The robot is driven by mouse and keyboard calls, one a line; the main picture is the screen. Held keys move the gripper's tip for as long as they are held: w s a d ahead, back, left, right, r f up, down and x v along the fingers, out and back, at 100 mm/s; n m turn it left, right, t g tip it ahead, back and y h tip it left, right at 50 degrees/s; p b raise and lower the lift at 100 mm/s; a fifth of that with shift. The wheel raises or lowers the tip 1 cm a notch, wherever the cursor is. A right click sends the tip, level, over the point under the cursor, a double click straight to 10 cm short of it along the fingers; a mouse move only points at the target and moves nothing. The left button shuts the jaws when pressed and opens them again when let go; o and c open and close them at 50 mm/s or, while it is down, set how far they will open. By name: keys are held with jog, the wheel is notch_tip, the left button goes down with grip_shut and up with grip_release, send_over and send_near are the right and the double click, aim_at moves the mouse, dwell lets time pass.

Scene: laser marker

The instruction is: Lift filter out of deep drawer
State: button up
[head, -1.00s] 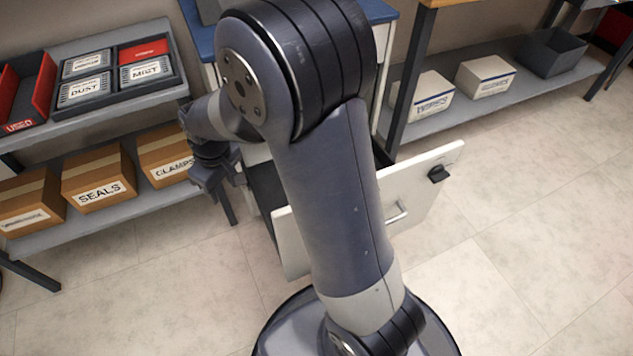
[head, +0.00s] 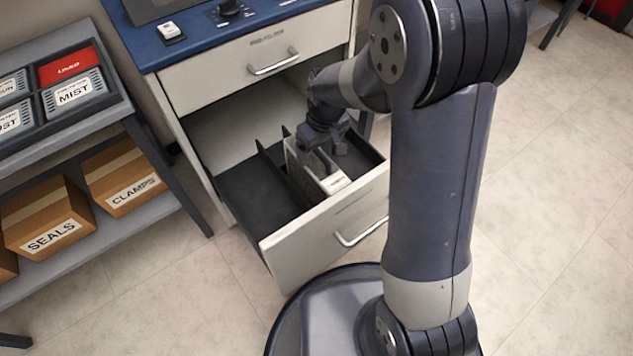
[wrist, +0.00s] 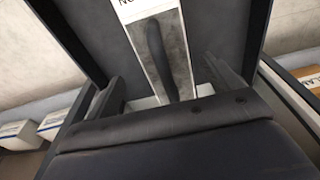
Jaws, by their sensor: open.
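The deep drawer (head: 265,245) is pulled out below the blue-topped cabinet, with black dividers inside. A pale, narrow filter (head: 334,184) stands in it between dividers, with a white label on its near end. My gripper (head: 325,150) is low over the filter, pointing down into the drawer. In the wrist view the filter's grey top (wrist: 176,35) carries a dark bar handle (wrist: 156,48). My open fingers (wrist: 165,78) are on either side of the filter and handle, with gaps visible. The filter's lower part is hidden by the drawer and gripper.
A shut upper drawer (head: 255,60) with a bar handle sits above the open one. At left a shelf holds a dark tray (head: 75,115) of labelled filters above cardboard boxes (head: 120,180). The left drawer compartment (head: 250,190) looks empty. Floor is clear at lower left.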

aim_at(316, 160)
jog(key=f+b, duration=0.1)
jog(key=f, duration=0.2)
jog(key=a+f+b, duration=0.1)
jog(key=f, duration=0.1)
jog(key=shift+w+f+b, duration=0.1)
jog(key=shift+f+b, duration=0.15)
jog(key=shift+b, duration=0.1)
jog(key=shift+r, duration=0.1)
jog(key=shift+c, duration=0.5)
grip_shut()
